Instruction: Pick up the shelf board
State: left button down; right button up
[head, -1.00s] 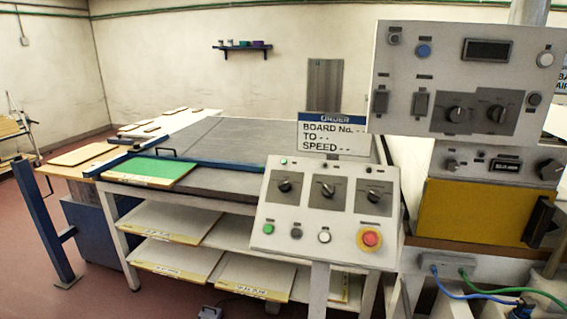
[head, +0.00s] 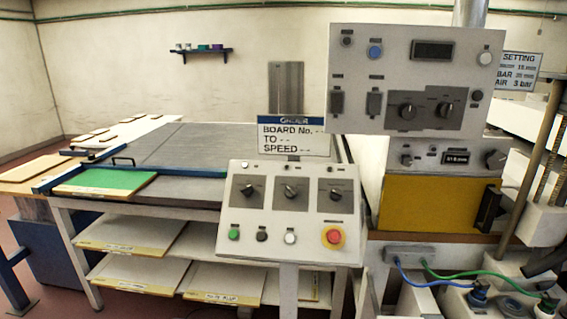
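In the head view, several pale boards with yellow labelled front edges lie on the shelves under the grey-topped table. One board (head: 134,232) is on the upper shelf at the left. Another board (head: 138,272) is below it, and a further board (head: 226,280) lies to its right on the lower shelf. I cannot tell which of them is the shelf board. A green board (head: 105,182) lies on the table top at the front left. Neither of my grippers is in view.
A control panel (head: 290,258) on a post stands in front of the table's right side. A tall grey control box (head: 415,145) and yellow cabinet (head: 424,203) are at the right, with blue and green hoses (head: 483,281) below. A blue post (head: 12,272) stands at the left.

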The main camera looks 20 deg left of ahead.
aim_at(100, 183)
jog(key=u, duration=2)
jog(key=k, duration=0.55)
jog(key=u, duration=0.65)
jog(key=i, duration=2.05)
jog(key=z, duration=1.1)
jog(key=i, duration=0.75)
jog(key=z, duration=0.75)
